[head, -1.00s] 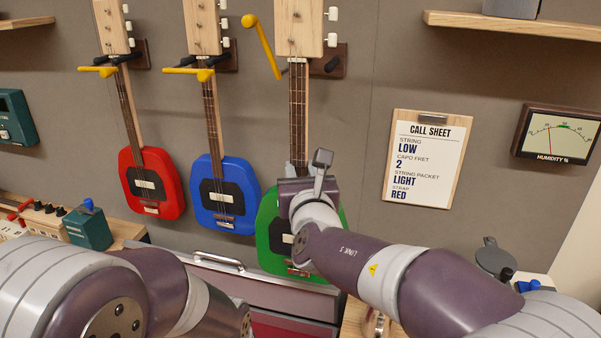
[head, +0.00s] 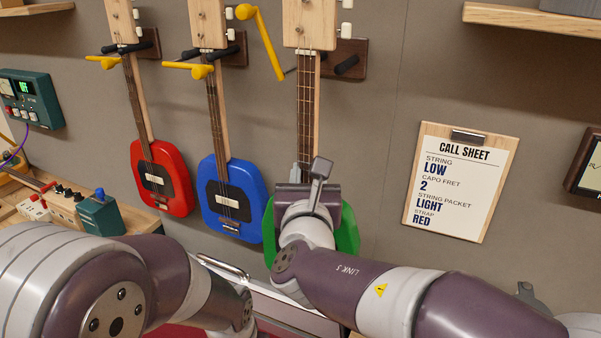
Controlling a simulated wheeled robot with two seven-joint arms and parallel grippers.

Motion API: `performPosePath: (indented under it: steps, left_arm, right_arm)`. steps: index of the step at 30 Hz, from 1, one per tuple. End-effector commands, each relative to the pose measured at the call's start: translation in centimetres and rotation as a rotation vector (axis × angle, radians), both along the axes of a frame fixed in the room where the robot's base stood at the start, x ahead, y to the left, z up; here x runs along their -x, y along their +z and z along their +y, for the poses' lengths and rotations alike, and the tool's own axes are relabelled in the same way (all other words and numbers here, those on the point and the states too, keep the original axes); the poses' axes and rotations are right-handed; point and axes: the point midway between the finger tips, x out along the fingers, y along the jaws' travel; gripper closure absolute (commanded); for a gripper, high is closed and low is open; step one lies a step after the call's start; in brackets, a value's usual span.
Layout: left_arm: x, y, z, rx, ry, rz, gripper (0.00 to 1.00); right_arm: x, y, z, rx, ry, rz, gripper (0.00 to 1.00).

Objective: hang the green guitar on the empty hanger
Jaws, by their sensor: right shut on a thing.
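The green guitar (head: 347,236) is upright against the wall, its headstock (head: 309,25) at the top of the view. Its neck (head: 307,112) passes in front of the third hanger (head: 347,64), a dark wooden block with black pegs. A yellow bar (head: 262,45) is swung up at that hanger's left. My right gripper (head: 305,184) is shut on the green guitar where the neck meets the body; my wrist hides much of the body. I cannot tell whether the headstock rests on the pegs. My left gripper is not in view; only my left arm shows.
A red guitar (head: 178,193) and a blue guitar (head: 238,222) hang to the left, with yellow bars across their necks. A call sheet (head: 460,182) is on the wall at right. A shelf (head: 540,18) is above it. A bench with devices (head: 100,212) stands at left.

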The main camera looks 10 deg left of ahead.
Motion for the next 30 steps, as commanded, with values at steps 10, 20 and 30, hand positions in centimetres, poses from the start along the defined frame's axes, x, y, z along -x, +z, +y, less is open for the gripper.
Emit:
performPosePath:
  steps: [10,20,30]
  left_arm:
    - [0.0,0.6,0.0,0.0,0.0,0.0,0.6]
    - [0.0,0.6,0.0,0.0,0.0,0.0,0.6]
    - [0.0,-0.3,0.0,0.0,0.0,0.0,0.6]
  right_arm:
    - [-2.5,0.5,-0.5,-0.005,-0.001,-0.007,1.0]
    - [-5.0,0.4,-1.0,-0.007,-0.001,-0.009,1.0]
    - [-7.6,0.3,-1.5,-0.006,-0.001,-0.009,1.0]
